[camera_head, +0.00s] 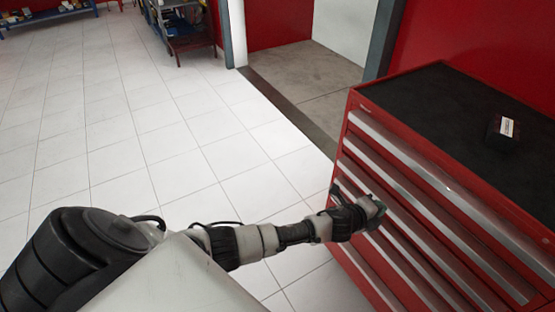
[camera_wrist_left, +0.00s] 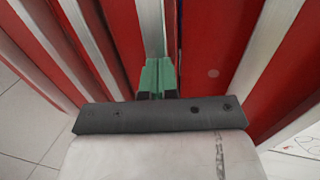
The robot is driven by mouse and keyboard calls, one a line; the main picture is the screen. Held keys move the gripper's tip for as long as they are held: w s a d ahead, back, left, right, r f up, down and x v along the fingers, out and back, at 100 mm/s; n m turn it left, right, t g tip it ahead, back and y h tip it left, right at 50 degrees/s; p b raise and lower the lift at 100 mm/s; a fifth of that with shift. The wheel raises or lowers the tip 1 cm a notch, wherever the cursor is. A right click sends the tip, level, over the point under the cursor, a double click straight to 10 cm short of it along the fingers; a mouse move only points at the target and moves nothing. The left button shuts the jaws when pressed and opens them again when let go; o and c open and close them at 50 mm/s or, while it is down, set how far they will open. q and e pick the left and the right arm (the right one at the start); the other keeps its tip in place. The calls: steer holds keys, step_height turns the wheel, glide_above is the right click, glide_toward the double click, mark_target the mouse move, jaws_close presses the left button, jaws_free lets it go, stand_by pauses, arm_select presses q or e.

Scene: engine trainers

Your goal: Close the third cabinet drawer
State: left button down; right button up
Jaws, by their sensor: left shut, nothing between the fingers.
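The red tool cabinet (camera_head: 352,152) stands at the right of the head view, with several stacked drawers and long silver handle strips. My left gripper (camera_head: 376,208) is at the drawer fronts, around the middle of the stack and towards their left end. In the left wrist view its green fingers (camera_wrist_left: 158,78) are shut and empty, with their tips at a silver handle strip (camera_wrist_left: 150,28). A thin dark line runs beside that strip. I cannot tell whether the tips touch it, or how far the third drawer stands out. My right gripper is out of view.
A small dark box with a white label (camera_head: 507,128) lies on the cabinet's black top (camera_head: 430,95). White tiled floor (camera_head: 150,130) to the left is clear. A shelf cart (camera_head: 185,30) and a blue bench (camera_head: 45,17) stand far back.

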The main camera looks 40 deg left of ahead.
arm_select(q)
steer(key=shift+w+d+r, duration=0.15)
steer(key=shift+w+r, duration=0.15)
steer(key=shift+w, duration=0.3)
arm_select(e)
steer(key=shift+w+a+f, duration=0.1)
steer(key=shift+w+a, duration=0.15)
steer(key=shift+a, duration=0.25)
